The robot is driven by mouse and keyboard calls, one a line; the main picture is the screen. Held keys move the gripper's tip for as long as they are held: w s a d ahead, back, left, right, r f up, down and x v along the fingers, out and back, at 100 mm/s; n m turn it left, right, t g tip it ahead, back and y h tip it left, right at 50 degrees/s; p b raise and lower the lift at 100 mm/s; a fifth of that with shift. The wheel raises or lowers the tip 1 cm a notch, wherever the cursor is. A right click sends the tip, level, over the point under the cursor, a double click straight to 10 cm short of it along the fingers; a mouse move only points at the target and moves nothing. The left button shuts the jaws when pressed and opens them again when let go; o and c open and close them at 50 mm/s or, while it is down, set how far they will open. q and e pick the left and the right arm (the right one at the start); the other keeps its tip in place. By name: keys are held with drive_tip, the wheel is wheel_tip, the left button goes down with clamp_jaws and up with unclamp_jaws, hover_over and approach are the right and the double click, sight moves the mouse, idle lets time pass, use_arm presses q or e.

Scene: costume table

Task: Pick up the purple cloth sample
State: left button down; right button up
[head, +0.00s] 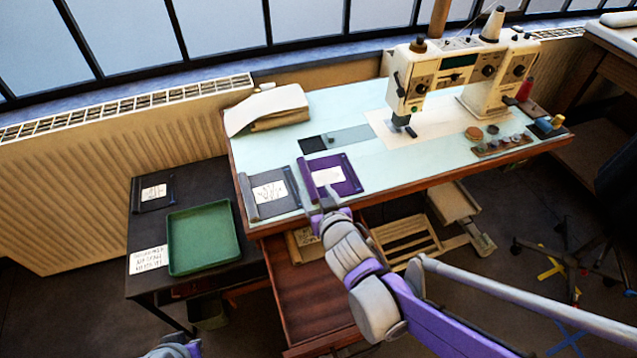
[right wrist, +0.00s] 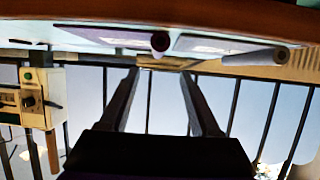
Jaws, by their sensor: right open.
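The purple cloth sample (head: 350,182) lies flat near the front left edge of the pale table top, with a white label card on it and a rolled edge on its left. In the right wrist view the sample (right wrist: 100,36) shows edge-on, upside down. My right gripper (head: 328,198) is at the sample's front edge in the head view, partly covering it; whether it touches cannot be told. In the right wrist view its two fingers (right wrist: 160,80) stand apart with nothing seen between them. Only a bit of my left arm shows at the bottom.
A dark grey sample (head: 291,194) lies just left of the purple one. A black sample (head: 143,201) and a green tray (head: 176,243) are on the low dark table. A sewing machine (head: 455,68) stands at the back right. Folded cloth (head: 268,108) lies at back left.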

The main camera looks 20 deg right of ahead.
sight(309, 180)
drive_tip(key=x, duration=0.3)
drive_tip(key=shift+w+f+b, duration=0.15)
drive_tip(key=shift+w+b, duration=0.15)
drive_tip(key=shift+b, duration=0.1)
drive_tip(key=b+x, duration=0.2)
drive_tip(key=x, duration=0.3)
drive_tip(key=shift+w+d+f, duration=0.1)
drive_tip(key=shift+d+f, duration=0.1)
drive_tip(key=shift+f, duration=0.05)
clamp_jaws()
